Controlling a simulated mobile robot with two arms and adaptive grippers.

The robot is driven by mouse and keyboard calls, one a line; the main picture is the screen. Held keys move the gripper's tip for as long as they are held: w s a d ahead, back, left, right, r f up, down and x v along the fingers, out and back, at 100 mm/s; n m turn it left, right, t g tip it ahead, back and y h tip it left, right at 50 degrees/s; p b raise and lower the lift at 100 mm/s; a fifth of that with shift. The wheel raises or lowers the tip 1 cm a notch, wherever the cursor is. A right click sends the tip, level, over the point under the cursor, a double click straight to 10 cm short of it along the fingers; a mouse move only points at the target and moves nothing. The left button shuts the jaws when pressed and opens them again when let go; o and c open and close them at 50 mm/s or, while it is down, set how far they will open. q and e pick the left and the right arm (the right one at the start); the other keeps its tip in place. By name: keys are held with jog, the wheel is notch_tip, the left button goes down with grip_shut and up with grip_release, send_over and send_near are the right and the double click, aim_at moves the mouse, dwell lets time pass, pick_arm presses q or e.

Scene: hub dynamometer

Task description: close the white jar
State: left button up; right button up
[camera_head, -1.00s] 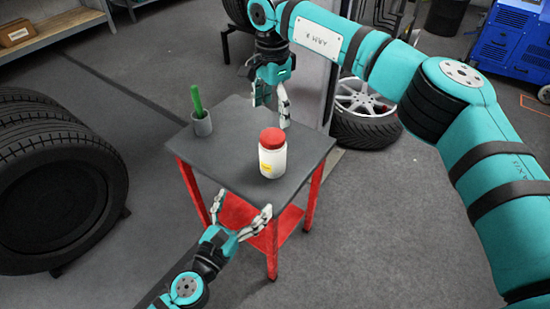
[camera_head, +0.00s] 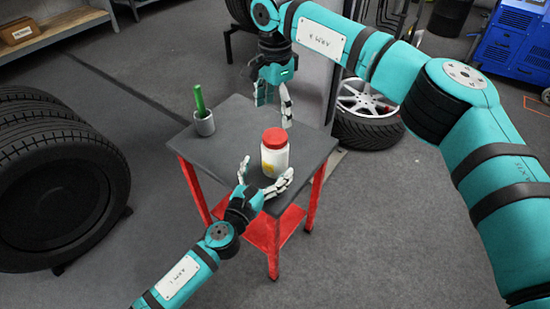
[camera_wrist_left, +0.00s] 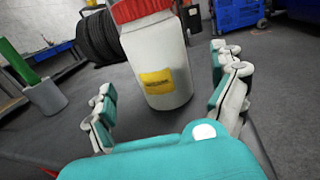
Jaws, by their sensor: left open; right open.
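The white jar (camera_head: 275,160) stands upright on the dark tabletop, with a yellow label on its side. A red lid (camera_head: 274,137) sits on top of it; I cannot tell how tightly. The jar (camera_wrist_left: 160,60) also shows in the left wrist view, its lid (camera_wrist_left: 140,10) cut by the top edge. My left gripper (camera_head: 265,176) is open at the jar's near side, with one finger on each side of its lower body. In the wrist view gaps show between fingers and jar. My right gripper (camera_head: 274,106) is open, pointing down behind the jar, apart from it.
The small table (camera_head: 228,165) has a dark top and red legs. A grey cup (camera_head: 204,123) with a green stick (camera_head: 199,100) stands at its left. Large tires (camera_head: 60,190) stand on the floor at left, and a wheel (camera_head: 366,112) lies behind the table at right.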

aim_at(275, 136)
pick_arm(q)
jog(key=x, duration=0.6)
grip_shut()
pick_arm(e)
jog(key=n, duration=0.4)
dwell(0.7)
jog(key=shift+f, duration=4.05)
